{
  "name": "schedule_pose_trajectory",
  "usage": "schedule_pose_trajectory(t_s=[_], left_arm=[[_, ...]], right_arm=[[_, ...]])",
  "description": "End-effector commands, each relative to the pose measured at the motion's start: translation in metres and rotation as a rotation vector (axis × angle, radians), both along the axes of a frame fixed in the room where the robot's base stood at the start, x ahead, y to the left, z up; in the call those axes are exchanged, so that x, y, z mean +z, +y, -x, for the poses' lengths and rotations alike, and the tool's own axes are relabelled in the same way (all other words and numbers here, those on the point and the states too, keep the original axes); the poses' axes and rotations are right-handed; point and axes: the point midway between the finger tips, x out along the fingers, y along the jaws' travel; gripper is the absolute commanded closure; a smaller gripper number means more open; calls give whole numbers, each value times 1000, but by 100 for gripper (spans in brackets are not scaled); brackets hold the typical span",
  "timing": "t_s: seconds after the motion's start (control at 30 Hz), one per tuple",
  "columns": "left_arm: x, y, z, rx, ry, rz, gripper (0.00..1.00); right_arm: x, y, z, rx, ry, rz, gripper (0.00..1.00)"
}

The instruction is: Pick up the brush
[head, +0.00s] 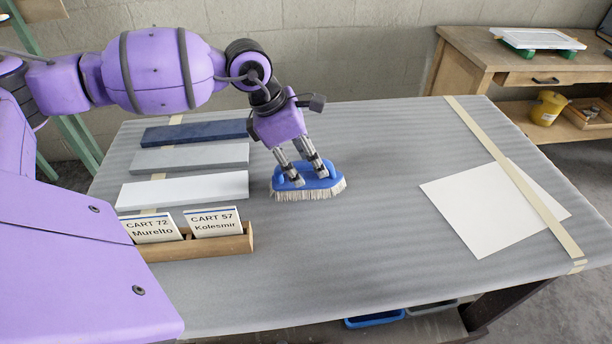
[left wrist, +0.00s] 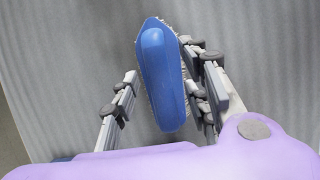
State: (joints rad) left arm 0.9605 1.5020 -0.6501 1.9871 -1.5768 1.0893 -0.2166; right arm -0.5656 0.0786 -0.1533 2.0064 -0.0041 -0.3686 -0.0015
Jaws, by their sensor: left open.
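The brush (head: 320,184) has a blue back and pale bristles and rests bristles down on the grey padded cart top (head: 370,260). My left gripper (head: 310,180) is above the brush, pointing down, with its fingers apart. In the left wrist view the brush (left wrist: 163,75) lies lengthwise between the open fingers of the gripper (left wrist: 165,95), closer to the right finger. A gap shows between the brush and the left finger. I cannot tell whether the right finger touches it. My right gripper is not in view.
Dark blue, grey and white strips (head: 184,190) lie left of the brush. A wooden holder (head: 200,246) with two cards stands at the front left. A white sheet (head: 480,210) lies at the right, partly under a tape strip. The padded top between is clear.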

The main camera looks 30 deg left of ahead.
Motion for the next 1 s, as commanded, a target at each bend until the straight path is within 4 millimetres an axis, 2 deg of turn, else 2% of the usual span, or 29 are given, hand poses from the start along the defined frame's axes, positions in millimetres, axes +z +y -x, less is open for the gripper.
schedule_pose_trajectory(t_s=[0.03, 0.37, 0.8, 1.0], left_arm=[[0, 0, 0, 0, 0, 0, 58], [0, 0, 0, 0, 0, 0, 100], [2, 0, 0, -1, -2, 0, 100], [16, 0, -1, 0, -4, 0, 100]], right_arm=[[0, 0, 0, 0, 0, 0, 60], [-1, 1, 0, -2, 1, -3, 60], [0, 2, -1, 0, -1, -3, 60], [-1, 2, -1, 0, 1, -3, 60]])
